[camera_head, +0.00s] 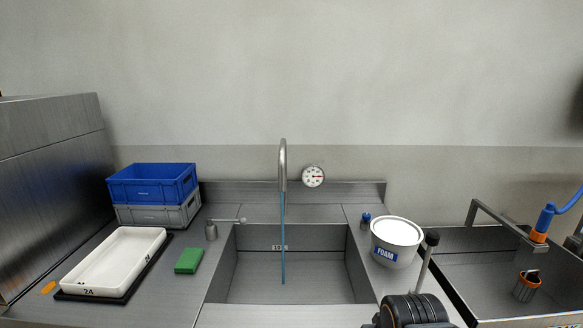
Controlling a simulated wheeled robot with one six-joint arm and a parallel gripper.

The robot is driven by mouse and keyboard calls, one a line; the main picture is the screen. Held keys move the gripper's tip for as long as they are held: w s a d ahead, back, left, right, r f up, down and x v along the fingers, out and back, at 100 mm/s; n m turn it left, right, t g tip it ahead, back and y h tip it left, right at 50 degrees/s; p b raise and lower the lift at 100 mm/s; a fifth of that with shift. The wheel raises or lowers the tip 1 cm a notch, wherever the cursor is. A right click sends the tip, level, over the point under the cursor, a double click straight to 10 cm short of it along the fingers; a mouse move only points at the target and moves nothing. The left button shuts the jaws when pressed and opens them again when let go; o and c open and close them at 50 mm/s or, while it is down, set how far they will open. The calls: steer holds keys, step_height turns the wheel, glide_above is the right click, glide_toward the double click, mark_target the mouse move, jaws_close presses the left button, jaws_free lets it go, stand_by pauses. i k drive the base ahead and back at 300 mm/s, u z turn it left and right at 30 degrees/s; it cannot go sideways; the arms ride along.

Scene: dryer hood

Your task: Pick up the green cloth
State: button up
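The green cloth (188,261) lies on the steel counter left of the sink, folded into a small, thick rectangular block. Nothing covers it and nothing touches its top. It lies between the white tray and the sink's left edge. My gripper's fingers do not show in the head view. A dark ribbed part at the bottom right of the picture seems to be my arm, well to the right of the cloth.
A white tray (72,262) on a black mat lies left of the cloth. Blue (152,185) and grey crates (160,215) are stacked behind. The sink (290,277) has a tall faucet (283,165). A FOAM bucket (397,235) stands right of it.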

mark_target(188, 262)
steer(key=u, duration=1.25)
